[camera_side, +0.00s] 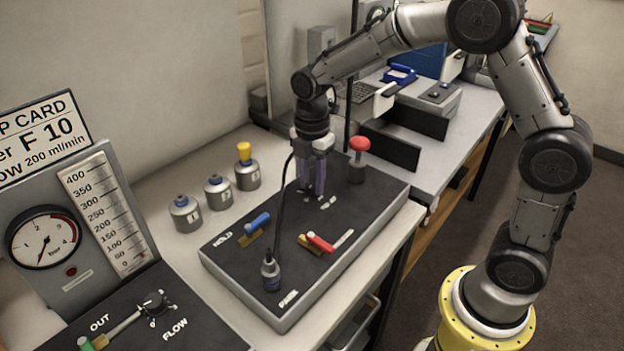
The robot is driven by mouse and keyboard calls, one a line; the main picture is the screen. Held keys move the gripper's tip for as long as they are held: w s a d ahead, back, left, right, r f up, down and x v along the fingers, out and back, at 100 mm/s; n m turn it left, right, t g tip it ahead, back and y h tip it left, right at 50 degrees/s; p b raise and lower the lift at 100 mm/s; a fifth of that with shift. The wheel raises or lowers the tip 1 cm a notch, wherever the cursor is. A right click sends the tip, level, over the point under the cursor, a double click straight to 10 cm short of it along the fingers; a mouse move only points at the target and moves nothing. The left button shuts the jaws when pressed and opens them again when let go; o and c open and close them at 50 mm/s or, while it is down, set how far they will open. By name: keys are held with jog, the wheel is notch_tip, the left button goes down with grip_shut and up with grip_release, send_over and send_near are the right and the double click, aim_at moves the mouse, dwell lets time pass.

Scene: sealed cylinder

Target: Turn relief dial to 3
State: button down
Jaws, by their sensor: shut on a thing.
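My gripper (313,188) points straight down over the dark top of the valve panel (245,285), towards its back. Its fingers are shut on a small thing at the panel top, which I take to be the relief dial. The fingers hide the dial almost entirely, so I cannot read its setting. A few small white marks (326,203) lie on the panel just in front of the fingertips, too small to read.
A red mushroom knob (359,145) stands close right of my gripper. A blue lever (257,223), a red lever (320,243) and a dark fitting with a hose (270,272) stand nearer. Several capped cylinders (218,192) are at left, beside a pressure gauge (43,238).

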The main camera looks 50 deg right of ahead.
aim_at(312, 185)
jog(key=shift+r, duration=0.15)
jog(key=c, duration=0.6)
grip_release()
notch_tip(312, 185, up, 14)
jog(key=shift+f, duration=0.15)
